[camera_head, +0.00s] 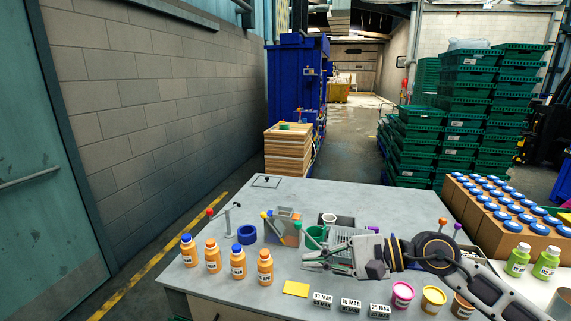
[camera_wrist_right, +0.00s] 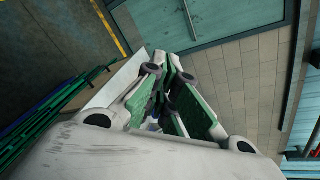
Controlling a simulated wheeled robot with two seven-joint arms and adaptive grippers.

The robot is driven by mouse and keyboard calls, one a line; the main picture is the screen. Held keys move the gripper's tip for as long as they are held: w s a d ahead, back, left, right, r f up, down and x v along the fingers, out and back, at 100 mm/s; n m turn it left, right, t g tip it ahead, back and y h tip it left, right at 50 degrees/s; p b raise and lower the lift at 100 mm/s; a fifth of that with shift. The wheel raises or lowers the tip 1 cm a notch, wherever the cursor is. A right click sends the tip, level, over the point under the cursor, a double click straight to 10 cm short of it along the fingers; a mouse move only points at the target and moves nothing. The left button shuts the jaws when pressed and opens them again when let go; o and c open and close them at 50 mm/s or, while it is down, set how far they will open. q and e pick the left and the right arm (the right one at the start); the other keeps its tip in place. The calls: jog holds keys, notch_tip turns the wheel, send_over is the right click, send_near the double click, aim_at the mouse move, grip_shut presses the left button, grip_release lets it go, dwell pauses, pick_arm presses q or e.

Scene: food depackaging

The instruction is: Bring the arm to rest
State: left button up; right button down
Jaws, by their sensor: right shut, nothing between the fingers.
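My right arm comes in from the lower right in the head view and reaches left over the table (camera_head: 215,285). My right gripper (camera_head: 312,260) points left, above the middle of the table, beside a grey rack (camera_head: 345,236). In the right wrist view the gripper's (camera_wrist_right: 165,75) fingers with green pads are shut, and I see nothing held between them. My left gripper is not in view.
Several orange bottles (camera_head: 238,262) stand at the table's front left. A blue ring (camera_head: 246,234), a yellow card (camera_head: 296,289), date blocks (camera_head: 351,305) and pink (camera_head: 402,295) and yellow (camera_head: 433,299) jars lie around. Boxes of blue-capped bottles (camera_head: 500,225) stand right. The table's back left is largely clear.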

jog(key=w+d+r+m+t+y, duration=0.15)
jog(key=r+m+t, duration=0.3)
jog(key=m, duration=0.45)
jog(key=w+r+m+t+y, duration=0.2)
jog(key=r+m+t, duration=0.3)
jog(key=m, duration=0.4)
jog(key=w+d+f+m+t+h, duration=0.4)
jog(key=d+m+t+h, duration=0.4)
jog(key=m, duration=0.7)
jog(key=s+d+f+m+g+h, duration=0.1)
jog(key=d+f+m+g+h, duration=0.1)
jog(key=d+f+m+h, duration=0.45)
jog(key=d+f+m+g+h, duration=0.1)
jog(key=f+m+g+h, duration=0.25)
jog(key=f+m, duration=0.6)
jog(key=s+a+f+m+g, duration=0.1)
jog(key=s+f+m+g, duration=1)
jog(key=s+f, duration=1.1)
notch_tip(320, 180, down, 32)
jog(key=s+n+g, duration=0.1)
jog(key=s+g, duration=0.1)
jog(key=s+d+f, duration=0.2)
jog(key=s+f, duration=0.8)
jog(key=s, duration=0.1)
jog(key=s+d+f+g, duration=0.1)
jog(key=s+d+f, duration=0.1)
jog(key=s+f, duration=0.8)
jog(key=shift+s+f+g, duration=0.3)
jog(key=shift+s+f, duration=0.1)
jog(key=shift+s, duration=0.5)
